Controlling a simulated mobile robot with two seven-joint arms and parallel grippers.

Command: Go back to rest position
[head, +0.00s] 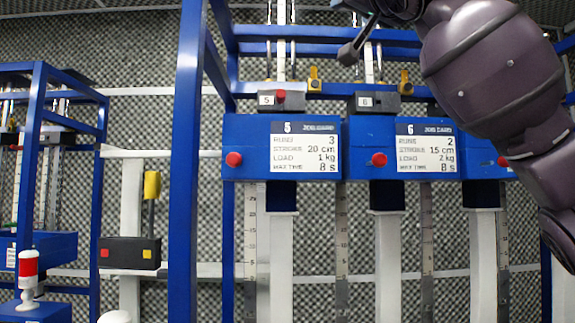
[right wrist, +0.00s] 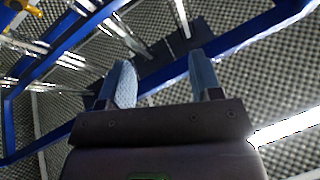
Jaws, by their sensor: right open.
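My right arm (head: 495,75) comes in from the right edge of the head view and reaches up to the top edge, in front of the blue rig. In the right wrist view my right gripper (right wrist: 163,78) is open, with its two blue-grey fingers apart and nothing between them. Beyond the fingers are blue frame bars and foam wall. My left gripper is in neither view.
A blue frame (head: 187,150) carries station 5's job card (head: 305,148) and station 6's job card (head: 425,148), with red buttons. A dark control box (head: 130,253) and a red-and-white beacon (head: 28,270) stand left. Patterned foam (head: 130,55) covers the wall.

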